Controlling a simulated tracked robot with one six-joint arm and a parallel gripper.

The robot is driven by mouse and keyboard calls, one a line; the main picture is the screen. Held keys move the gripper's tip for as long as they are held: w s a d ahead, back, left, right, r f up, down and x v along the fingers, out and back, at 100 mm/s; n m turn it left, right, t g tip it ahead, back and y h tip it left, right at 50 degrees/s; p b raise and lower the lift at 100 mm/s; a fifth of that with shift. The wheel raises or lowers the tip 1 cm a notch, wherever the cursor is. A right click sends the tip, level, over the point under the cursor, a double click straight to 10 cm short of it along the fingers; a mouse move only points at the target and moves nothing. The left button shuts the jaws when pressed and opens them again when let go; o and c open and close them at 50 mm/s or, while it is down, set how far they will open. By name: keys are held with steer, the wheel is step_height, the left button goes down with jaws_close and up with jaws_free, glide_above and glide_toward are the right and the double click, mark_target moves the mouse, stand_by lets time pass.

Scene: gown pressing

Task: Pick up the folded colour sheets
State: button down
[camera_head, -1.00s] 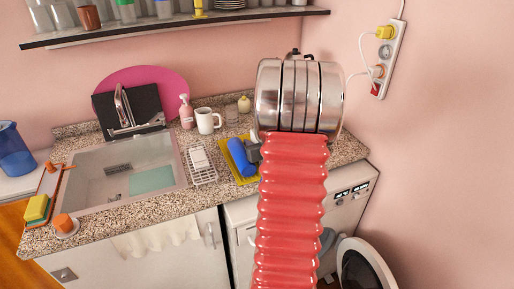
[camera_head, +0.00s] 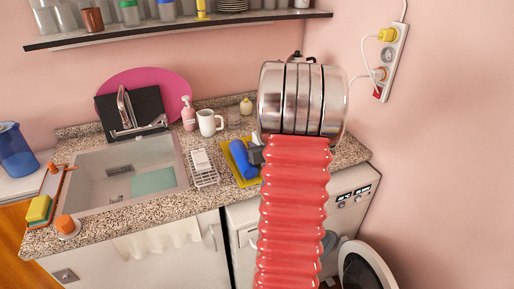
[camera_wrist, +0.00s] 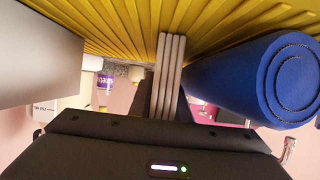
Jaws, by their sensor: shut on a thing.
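The folded colour sheets (camera_wrist: 168,72) show in the wrist view as a thin stack of pale grey-brown layers, on edge between my jaws. My gripper (camera_wrist: 167,98) is shut on them. The far end of the stack meets the yellow ribbed rack (camera_wrist: 105,28); I cannot tell whether it touches. The sheets are too small to make out clearly there.
A blue roll (camera_head: 241,158) lies on the rack, close beside the sheets in the wrist view (camera_wrist: 262,82). A white wire rack (camera_head: 204,168), a white mug (camera_head: 209,122) and the sink (camera_head: 105,187) are to the left. An open washer door (camera_head: 365,268) is below right.

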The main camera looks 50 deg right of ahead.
step_height(320, 180, up, 10)
stand_by(0.6)
stand_by(0.4)
